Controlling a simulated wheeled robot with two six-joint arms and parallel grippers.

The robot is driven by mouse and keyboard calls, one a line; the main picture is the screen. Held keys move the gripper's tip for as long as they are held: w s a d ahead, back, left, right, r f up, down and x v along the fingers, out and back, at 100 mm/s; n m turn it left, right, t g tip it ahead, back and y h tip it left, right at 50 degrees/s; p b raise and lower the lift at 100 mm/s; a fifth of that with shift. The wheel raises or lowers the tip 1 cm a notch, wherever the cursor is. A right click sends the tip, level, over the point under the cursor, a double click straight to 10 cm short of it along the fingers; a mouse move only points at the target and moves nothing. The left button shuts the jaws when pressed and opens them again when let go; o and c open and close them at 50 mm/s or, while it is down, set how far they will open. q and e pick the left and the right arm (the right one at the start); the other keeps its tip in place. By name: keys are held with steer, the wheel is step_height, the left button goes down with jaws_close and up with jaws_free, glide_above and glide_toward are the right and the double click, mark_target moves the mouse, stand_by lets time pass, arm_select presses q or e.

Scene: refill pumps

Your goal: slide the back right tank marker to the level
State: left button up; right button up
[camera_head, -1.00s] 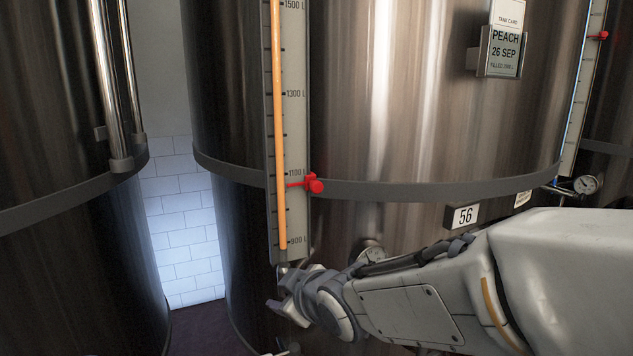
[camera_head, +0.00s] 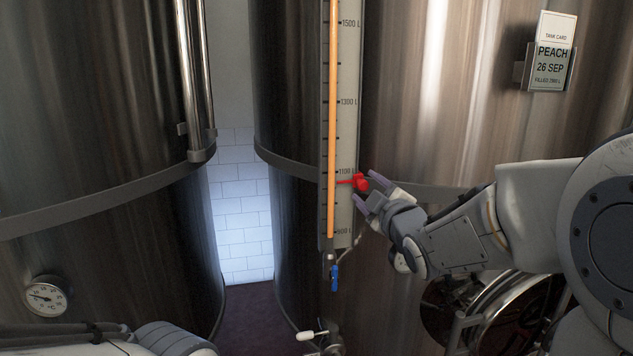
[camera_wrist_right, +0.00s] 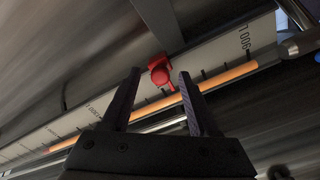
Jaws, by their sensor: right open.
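The red marker (camera_head: 361,183) sits on the right edge of the sight-gauge scale (camera_head: 346,130), its pointer a little below the 1100 L mark. The orange liquid column (camera_head: 333,100) runs up past the top of the picture, so its upper end is hidden. My right gripper (camera_head: 366,192) is open beside the marker, with its fingers on either side of it. In the right wrist view the marker (camera_wrist_right: 161,72) shows between the open fingertips (camera_wrist_right: 160,75); contact cannot be told. Part of my left arm shows at bottom left, but its gripper does not.
The steel tank (camera_head: 420,110) behind the gauge carries a card (camera_head: 550,67) reading PEACH 26 SEP. A blue-handled valve (camera_head: 335,277) hangs under the gauge. Another tank (camera_head: 90,90) with a dial (camera_head: 47,296) stands at left, with a narrow gap showing white tiles (camera_head: 243,210).

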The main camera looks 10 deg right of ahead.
steer(key=shift+w+a, duration=0.1)
steer(key=shift+w, duration=1)
jaws_close()
stand_by(0.7)
